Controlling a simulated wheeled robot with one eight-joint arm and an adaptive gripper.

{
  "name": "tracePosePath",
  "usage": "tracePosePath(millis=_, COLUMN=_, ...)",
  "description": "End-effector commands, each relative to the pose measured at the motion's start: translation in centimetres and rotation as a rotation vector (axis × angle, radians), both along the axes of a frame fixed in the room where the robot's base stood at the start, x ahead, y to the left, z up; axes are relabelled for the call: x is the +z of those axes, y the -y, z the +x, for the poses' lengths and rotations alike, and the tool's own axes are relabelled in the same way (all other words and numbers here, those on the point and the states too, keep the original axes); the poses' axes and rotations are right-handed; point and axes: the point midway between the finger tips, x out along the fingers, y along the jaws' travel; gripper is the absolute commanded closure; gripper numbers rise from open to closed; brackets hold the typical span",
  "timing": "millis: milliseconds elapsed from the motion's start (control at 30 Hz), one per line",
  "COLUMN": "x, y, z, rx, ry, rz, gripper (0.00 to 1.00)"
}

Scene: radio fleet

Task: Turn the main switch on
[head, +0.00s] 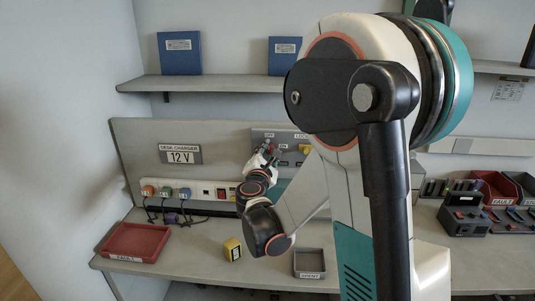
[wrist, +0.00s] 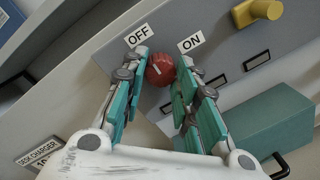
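The main switch is a red round knob (wrist: 160,69) with a small white mark, on a grey panel. An OFF label (wrist: 138,36) is at its upper left and an ON label (wrist: 190,42) at its upper right. My gripper (wrist: 162,66) is open, with one finger on each side of the knob. The fingertips are close to it, but I cannot tell whether they touch. In the head view my gripper (head: 265,158) is at the switch panel (head: 262,133), and the knob is small and partly hidden there.
A yellow knob (wrist: 262,10) sits right of the switch, above dark slots. A teal box (wrist: 270,125) is below the panel. In the head view a red tray (head: 136,241), a yellow item (head: 232,249) and a grey tray (head: 309,263) are on the desk. A shelf (head: 220,84) runs above.

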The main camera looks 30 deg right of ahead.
Motion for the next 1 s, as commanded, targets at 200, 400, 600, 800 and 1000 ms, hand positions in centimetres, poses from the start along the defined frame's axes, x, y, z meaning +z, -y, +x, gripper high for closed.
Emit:
tracePosePath(millis=200, x=0.01, y=-0.01, z=0.0, rx=0.0, ry=0.001, rz=0.002, gripper=0.96)
tracePosePath(millis=400, x=0.01, y=0.0, z=0.0, rx=0.0, ry=0.021, rz=0.032, gripper=0.96)
tracePosePath(millis=600, x=0.05, y=0.0, z=0.01, rx=0.0, ry=0.082, rz=0.121, gripper=0.96)
tracePosePath(millis=800, x=0.11, y=0.02, z=0.02, rx=0.0, ry=0.177, rz=0.263, gripper=0.96)
tracePosePath(millis=1000, x=0.16, y=0.03, z=-0.01, rx=0.0, ry=0.284, rz=0.42, gripper=0.96)
